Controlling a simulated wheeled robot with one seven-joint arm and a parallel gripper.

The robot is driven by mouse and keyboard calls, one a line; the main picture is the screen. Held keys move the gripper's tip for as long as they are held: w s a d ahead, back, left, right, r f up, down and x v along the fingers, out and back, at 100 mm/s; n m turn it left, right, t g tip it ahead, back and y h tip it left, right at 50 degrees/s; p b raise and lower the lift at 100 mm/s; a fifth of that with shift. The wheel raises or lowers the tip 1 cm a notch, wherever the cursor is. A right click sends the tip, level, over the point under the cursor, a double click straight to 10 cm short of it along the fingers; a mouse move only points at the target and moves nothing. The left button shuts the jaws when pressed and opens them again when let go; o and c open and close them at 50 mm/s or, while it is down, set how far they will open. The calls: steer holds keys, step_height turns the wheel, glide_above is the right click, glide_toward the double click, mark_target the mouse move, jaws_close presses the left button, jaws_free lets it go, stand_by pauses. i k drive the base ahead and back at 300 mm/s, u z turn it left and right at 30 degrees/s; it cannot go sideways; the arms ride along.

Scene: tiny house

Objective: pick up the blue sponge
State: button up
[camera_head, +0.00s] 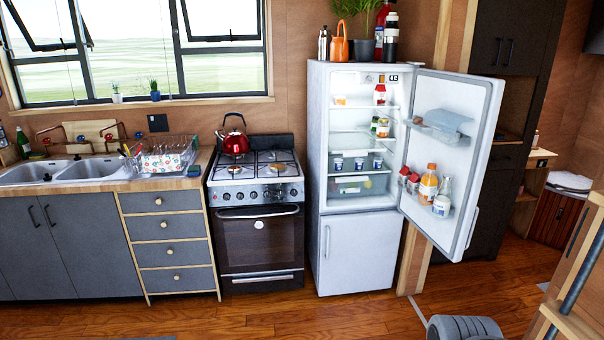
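The double sink (95,169) is set in the wooden counter (172,184) at the left. My gripper is not recognisable in this view. A rounded grey part (465,328) shows at the bottom edge, cut off by the frame, and I cannot tell whether it is mine.
A red kettle (235,143) sits on the stove (255,214). The white fridge (360,245) has its upper door (447,160) open to the right, with bottles on its shelves. Bare wooden floor (270,315) lies in front. A wooden frame (575,325) stands at the lower right.

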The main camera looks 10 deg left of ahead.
mark_target(194, 170)
steer(key=u, duration=0.5)
steer(key=i, duration=2.45)
steer(key=u, duration=1.4)
steer(key=i, duration=1.9)
steer(key=u, duration=0.35)
